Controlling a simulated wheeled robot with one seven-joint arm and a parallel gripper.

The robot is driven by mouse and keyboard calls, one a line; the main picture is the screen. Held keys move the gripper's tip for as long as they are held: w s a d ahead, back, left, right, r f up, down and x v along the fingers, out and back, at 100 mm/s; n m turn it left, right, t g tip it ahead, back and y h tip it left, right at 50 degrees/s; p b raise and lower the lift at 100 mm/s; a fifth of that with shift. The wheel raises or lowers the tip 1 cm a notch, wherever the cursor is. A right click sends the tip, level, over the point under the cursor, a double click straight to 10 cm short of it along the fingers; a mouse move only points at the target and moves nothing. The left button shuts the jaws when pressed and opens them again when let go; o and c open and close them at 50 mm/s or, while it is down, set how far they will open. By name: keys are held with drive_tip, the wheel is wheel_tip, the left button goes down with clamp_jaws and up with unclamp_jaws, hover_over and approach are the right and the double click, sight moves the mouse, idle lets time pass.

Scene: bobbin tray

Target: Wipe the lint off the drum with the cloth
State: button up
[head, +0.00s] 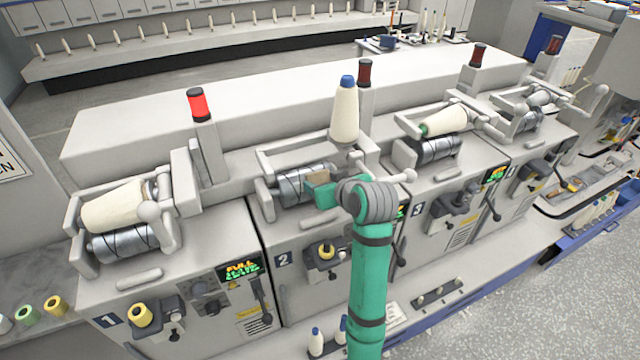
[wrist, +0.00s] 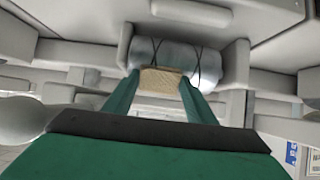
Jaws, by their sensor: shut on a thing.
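My gripper (head: 326,192) is at unit 2, its green fingers shut on a folded tan cloth (head: 318,179). In the wrist view my gripper (wrist: 158,98) holds the cloth (wrist: 160,81) between both fingertips, right in front of the drum (wrist: 176,56). The drum (head: 290,188) is a silver cylinder with dark crossing grooves. The cloth overlaps the drum's lower front edge in the wrist view; I cannot tell whether they touch. My gripper and arm hide the drum's right part in the head view. I cannot make out lint on the part that shows.
A cream cone with a blue tip (head: 346,112) stands upright behind unit 2's drum. A pale cradle arm (head: 300,153) surrounds the drum. Unit 1's cream package (head: 112,208) is at left, unit 3's package (head: 447,121) at right. A red lamp (head: 198,104) glows by unit 1.

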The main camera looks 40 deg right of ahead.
sight(302, 186)
drive_tip(key=shift+w+a, duration=0.25)
drive_tip(key=shift+a, duration=0.7)
drive_tip(key=shift+w+a, duration=0.2)
drive_tip(key=shift+a, duration=0.8)
drive_tip(key=shift+w+a, duration=0.25)
drive_tip(key=shift+a, duration=0.7)
drive_tip(key=shift+s+d, duration=0.2)
drive_tip(key=shift+d, duration=0.75)
drive_tip(key=shift+d, duration=0.1)
drive_tip(key=shift+s+d, duration=0.25)
drive_tip(key=shift+d, duration=0.55)
drive_tip(key=shift+d, duration=0.1)
drive_tip(key=shift+w+a, duration=0.25)
drive_tip(key=shift+a, duration=0.9)
drive_tip(key=shift+a, duration=0.1)
